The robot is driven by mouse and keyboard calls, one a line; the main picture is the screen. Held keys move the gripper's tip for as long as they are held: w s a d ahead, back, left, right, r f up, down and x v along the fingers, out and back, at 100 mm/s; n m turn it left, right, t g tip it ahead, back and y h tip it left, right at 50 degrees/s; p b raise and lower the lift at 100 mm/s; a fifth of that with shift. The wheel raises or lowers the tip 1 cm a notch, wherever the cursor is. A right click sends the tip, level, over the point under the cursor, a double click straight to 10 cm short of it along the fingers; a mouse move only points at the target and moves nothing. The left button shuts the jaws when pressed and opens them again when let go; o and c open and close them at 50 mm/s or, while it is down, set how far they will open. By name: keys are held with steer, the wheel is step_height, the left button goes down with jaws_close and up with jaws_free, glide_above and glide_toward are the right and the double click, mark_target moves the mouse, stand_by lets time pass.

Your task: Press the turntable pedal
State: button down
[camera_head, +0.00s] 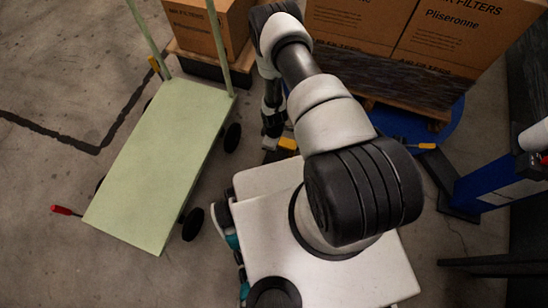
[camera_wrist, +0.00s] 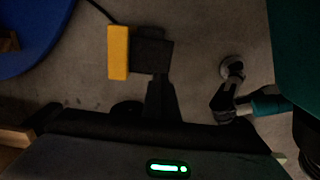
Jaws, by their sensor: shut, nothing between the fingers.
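The pedal, a yellow block with a dark part beside it, lies on the floor in the wrist view (camera_wrist: 118,52). In the head view, its yellow part (camera_head: 288,144) shows just ahead of my white base. My gripper (camera_wrist: 160,80) points down with its dark fingers together and empty. Its tips overlap the edge of the pedal's dark part in the wrist view; I cannot tell whether they touch it. In the head view, my gripper (camera_head: 272,128) is partly hidden by my arm. The blue turntable (camera_head: 452,122) stands beyond, under a loaded pallet; its edge (camera_wrist: 25,35) shows top left in the wrist view.
A pale green trolley (camera_head: 160,160) stands close on the left. Wrapped filter boxes (camera_head: 400,35) sit on the turntable, and another box stack (camera_head: 205,30) stands behind the trolley. A blue post (camera_head: 490,185) stands on the right. A cable (camera_wrist: 103,11) runs from the pedal.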

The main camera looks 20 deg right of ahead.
mark_target(276, 159)
step_height(276, 159, down, 14)
steer(key=b, duration=0.5)
